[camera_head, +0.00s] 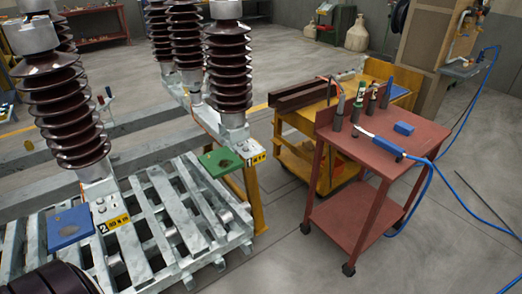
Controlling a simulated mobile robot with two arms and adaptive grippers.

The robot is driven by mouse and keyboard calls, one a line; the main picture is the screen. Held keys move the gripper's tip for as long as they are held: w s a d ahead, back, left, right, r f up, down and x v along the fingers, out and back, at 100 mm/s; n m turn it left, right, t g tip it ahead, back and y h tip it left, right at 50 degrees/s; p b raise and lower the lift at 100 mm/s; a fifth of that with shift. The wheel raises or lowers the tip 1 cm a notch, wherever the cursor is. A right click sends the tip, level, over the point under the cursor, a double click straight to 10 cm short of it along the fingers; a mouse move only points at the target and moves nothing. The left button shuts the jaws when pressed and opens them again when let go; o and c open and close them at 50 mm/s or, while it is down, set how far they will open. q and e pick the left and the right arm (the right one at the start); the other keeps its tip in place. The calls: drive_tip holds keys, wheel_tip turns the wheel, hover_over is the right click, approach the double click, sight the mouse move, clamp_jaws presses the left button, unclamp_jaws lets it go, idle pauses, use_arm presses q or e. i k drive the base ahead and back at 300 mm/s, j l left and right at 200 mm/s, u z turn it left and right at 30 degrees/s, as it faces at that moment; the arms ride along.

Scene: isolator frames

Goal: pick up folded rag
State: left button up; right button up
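A small blue folded-looking piece (404,128), which looks like the folded rag, lies on the top of the red cart (425,142), toward its right side. It lies apart from the bottles and the blue-hosed tool on the same top. Neither of my grippers shows in the head view.
A tool (380,143) with a blue hose lies across the cart's front edge, and its hose runs to the floor. Several bottles (357,104) stand at the cart's back left. Brown ribbed insulators (229,72) and metal frames (180,215) fill the left. Floor right of the cart is mostly clear.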

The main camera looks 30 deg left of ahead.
sight(402, 127)
drive_tip(key=i+j+z, duration=0.15)
drive_tip(key=z, duration=0.3)
drive_tip(key=j+z, duration=0.45)
drive_tip(key=i+j+z, duration=0.1)
drive_tip(key=j+z, duration=0.2)
drive_tip(key=z, duration=0.2)
